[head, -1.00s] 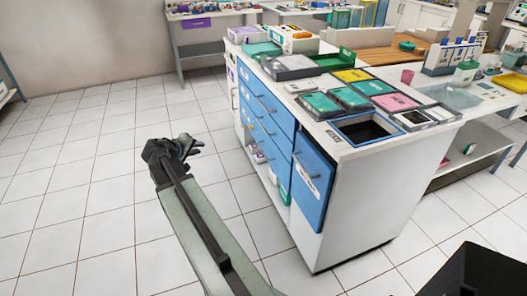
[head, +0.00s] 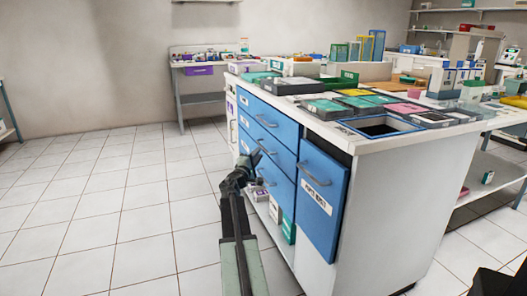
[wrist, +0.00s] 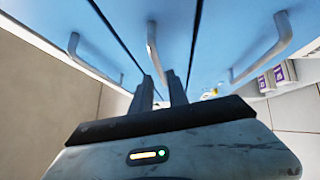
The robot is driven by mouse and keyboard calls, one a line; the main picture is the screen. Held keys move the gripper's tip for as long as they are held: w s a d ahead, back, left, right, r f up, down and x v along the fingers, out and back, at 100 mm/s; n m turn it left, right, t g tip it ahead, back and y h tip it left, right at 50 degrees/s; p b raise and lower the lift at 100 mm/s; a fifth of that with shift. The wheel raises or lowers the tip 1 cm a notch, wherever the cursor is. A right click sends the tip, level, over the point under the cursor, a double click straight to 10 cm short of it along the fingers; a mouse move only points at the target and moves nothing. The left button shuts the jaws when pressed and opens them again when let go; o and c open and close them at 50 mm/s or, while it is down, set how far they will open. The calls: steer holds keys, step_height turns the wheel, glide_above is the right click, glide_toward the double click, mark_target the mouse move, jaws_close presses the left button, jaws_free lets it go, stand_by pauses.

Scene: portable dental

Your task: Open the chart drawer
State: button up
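Blue drawers with metal bar handles are stacked on the left part of the cabinet's front, with the top drawer (head: 262,108) and middle drawer (head: 268,142) plainly visible. All look shut. I cannot tell by label which is the chart drawer. My gripper (head: 258,158) is beside the drawer fronts, near the middle and lower drawers, and partly covers them. In the wrist view, my gripper (wrist: 160,80) shows two dark fingers with a narrow gap. The middle handle (wrist: 152,45) runs down toward that gap; I cannot tell whether they touch. Other handles lie to either side.
A blue front (head: 322,203) with a white label and handle is at the cabinet's right corner. Trays and boxes cover the white counter (head: 375,143). Small boxes stand on the open shelf below the drawers. Tiled floor (head: 110,215) to the left is clear.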

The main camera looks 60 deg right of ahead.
mark_target(263, 147)
steer(key=x, duration=0.6)
steer(key=shift+w+d+p, duration=0.1)
steer(key=shift+d+p, duration=0.1)
steer(key=shift+p, duration=0.15)
jaws_close()
stand_by(0.9)
